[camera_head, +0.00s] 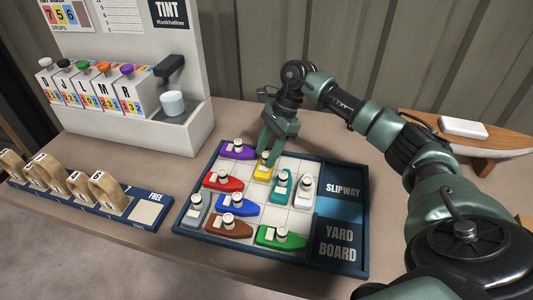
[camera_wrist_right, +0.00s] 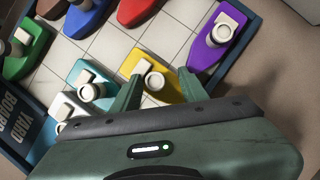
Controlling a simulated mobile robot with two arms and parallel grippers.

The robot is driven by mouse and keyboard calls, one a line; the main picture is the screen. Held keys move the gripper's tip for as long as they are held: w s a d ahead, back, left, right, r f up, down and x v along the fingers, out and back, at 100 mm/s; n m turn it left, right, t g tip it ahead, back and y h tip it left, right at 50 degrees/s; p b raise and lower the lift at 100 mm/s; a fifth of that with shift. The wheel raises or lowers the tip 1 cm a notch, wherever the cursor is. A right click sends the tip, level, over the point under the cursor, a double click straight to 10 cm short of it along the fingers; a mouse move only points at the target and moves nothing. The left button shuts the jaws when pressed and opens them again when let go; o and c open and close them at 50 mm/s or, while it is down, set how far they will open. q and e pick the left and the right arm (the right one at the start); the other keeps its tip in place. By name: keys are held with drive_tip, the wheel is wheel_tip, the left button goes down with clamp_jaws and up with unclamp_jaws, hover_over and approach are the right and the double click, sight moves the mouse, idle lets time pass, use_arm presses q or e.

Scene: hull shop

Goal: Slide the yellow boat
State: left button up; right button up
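The yellow boat (camera_head: 262,171) sits on the yard board (camera_head: 285,262), between the purple boat (camera_head: 238,150) and the teal boat (camera_head: 281,187). My right gripper (camera_head: 270,154) is low over its far end. In the right wrist view, the yellow boat (camera_wrist_right: 170,86) with its white cabin and round funnel shows between the two green fingers of the right gripper (camera_wrist_right: 160,76). The fingers are spread, one on either side of it. Whether they touch it is hard to tell. My left gripper is not in view.
Red (camera_head: 223,181), blue (camera_head: 237,205), brown (camera_head: 228,227), grey (camera_head: 195,210), green (camera_head: 280,238) and white (camera_head: 303,190) boats share the board. Some tiles between them are bare. The slipway strip (camera_head: 340,211) is clear. A tint dispenser (camera_head: 190,125) stands at the left.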

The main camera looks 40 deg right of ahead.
drive_tip(key=shift+a, duration=0.1)
drive_tip(key=v, duration=0.7)
drive_tip(key=shift+d+r+b, duration=0.25)
drive_tip(key=shift+r+b, duration=0.05)
drive_tip(key=shift+b, duration=0.1)
